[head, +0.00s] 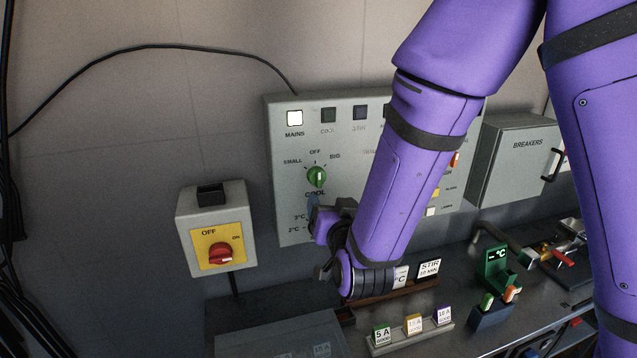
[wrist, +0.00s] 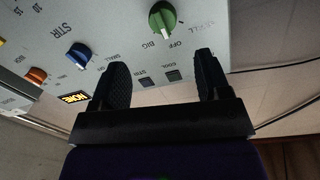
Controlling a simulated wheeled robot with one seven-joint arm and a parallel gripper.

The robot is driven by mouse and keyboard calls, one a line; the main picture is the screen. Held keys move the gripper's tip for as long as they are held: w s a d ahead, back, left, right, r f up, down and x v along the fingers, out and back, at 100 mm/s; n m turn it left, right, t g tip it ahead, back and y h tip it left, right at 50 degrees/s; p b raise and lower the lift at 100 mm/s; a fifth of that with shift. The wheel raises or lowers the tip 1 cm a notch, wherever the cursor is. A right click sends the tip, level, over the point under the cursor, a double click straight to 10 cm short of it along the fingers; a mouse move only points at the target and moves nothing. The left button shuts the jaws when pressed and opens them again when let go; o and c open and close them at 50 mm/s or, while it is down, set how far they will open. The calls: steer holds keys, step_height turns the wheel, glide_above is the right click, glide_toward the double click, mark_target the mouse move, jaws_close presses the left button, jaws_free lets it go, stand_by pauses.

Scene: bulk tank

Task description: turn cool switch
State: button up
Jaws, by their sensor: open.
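The cool switch is a green knob (head: 316,176) on the grey panel, marked SMALL, OFF and BIG above it and COOL below. Its pale mark seems to point up at OFF. In the wrist view the knob (wrist: 162,17) shows at the top, beyond the fingertips and roughly in line with the gap between them. My gripper (head: 318,207) is just below the knob in the head view, apart from it. In the wrist view my gripper (wrist: 161,72) is open with nothing between its dark fingers. The COOL lamp (head: 328,115) is dark.
The MAINS lamp (head: 294,118) is lit. A blue knob (wrist: 79,56) and an orange knob (wrist: 37,75) are on the same panel.

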mark_target(317, 182)
steer(key=x, duration=1)
steer(key=shift+w+a, duration=0.15)
steer(key=shift+w, duration=0.15)
steer(key=shift+c, duration=0.5)
steer(key=c, duration=0.8)
steer(key=shift+m, duration=0.3)
steer(key=m, duration=0.9)
steer(key=shift+a+r, duration=0.1)
steer(key=shift+a, duration=0.05)
